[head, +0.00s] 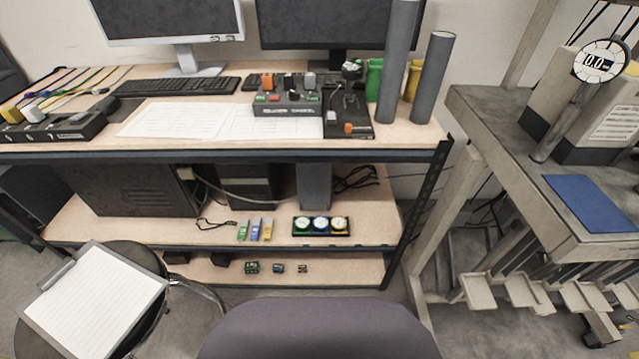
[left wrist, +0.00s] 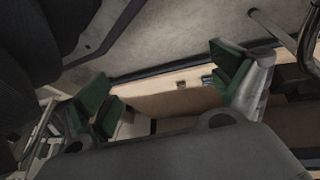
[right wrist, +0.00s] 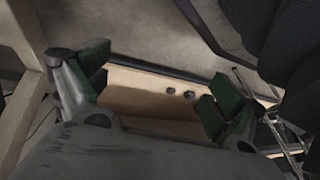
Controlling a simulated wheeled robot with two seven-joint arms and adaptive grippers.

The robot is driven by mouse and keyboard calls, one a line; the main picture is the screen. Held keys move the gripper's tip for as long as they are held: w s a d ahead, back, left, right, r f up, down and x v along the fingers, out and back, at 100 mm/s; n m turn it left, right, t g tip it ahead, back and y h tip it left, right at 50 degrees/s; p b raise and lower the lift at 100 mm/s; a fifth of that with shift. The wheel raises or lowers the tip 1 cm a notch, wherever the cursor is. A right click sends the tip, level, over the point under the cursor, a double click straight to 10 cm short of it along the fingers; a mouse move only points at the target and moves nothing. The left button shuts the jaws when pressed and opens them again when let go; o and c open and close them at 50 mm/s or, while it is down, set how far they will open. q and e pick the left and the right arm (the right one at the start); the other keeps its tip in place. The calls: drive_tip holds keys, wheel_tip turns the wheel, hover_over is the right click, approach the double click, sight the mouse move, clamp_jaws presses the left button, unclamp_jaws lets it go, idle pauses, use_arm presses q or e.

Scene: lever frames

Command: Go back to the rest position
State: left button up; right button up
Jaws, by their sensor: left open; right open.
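My left gripper (left wrist: 168,90) shows in the left wrist view with its green-padded fingers spread wide and nothing between them. My right gripper (right wrist: 158,90) shows in the right wrist view, also spread wide and empty. Beyond the fingers in both wrist views lies a light wooden shelf with small dark items on it, apart from the fingers. Neither arm nor gripper is in the head view. On the table (head: 400,138) in the head view stand a dark control box (head: 288,107) with coloured switches and a dark lever unit (head: 347,112) beside it.
Two grey cylinders (head: 397,65) stand at the table's right end. A stool (head: 135,262) with a clipboard (head: 95,300) is at lower left. A lower shelf (head: 180,218) holds gauges (head: 320,226) and small items. A grey bench (head: 490,115) with a blue mat (head: 590,203) is at right.

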use_arm(q)
drive_tip(key=s+a+r+g+y+p, duration=0.1)
drive_tip(key=s+a+r+p, duration=0.2)
drive_tip(key=s+p, duration=0.4)
drive_tip(key=s+a+r+g+p, duration=0.1)
drive_tip(key=s+a+r+p, duration=0.2)
drive_tip(key=s+p, duration=0.4)
drive_tip(key=s+a+r+m+g+y+p, duration=0.1)
drive_tip(key=s+a+r+p, duration=0.2)
drive_tip(key=p, duration=1.4)
drive_tip(key=s+r, duration=0.1)
drive_tip(key=s, duration=0.3)
drive_tip(key=shift+a+g+y+p, duration=0.3)
drive_tip(key=shift+a+g, duration=0.1)
use_arm(e)
drive_tip(key=s+d+r+g+h, duration=0.1)
drive_tip(key=s+d+r, duration=0.2)
drive_tip(key=s, duration=0.4)
drive_tip(key=s+d+r+g, duration=0.1)
drive_tip(key=s+d+r, duration=0.2)
drive_tip(key=s, duration=0.4)
drive_tip(key=s+d+r+n+g+h, duration=0.1)
drive_tip(key=s+d+r, duration=0.2)
drive_tip(key=s, duration=0.4)
drive_tip(key=shift+d+r+g+h, duration=0.3)
drive_tip(key=shift+d+r+g, duration=0.1)
drive_tip(key=shift+r, duration=0.1)
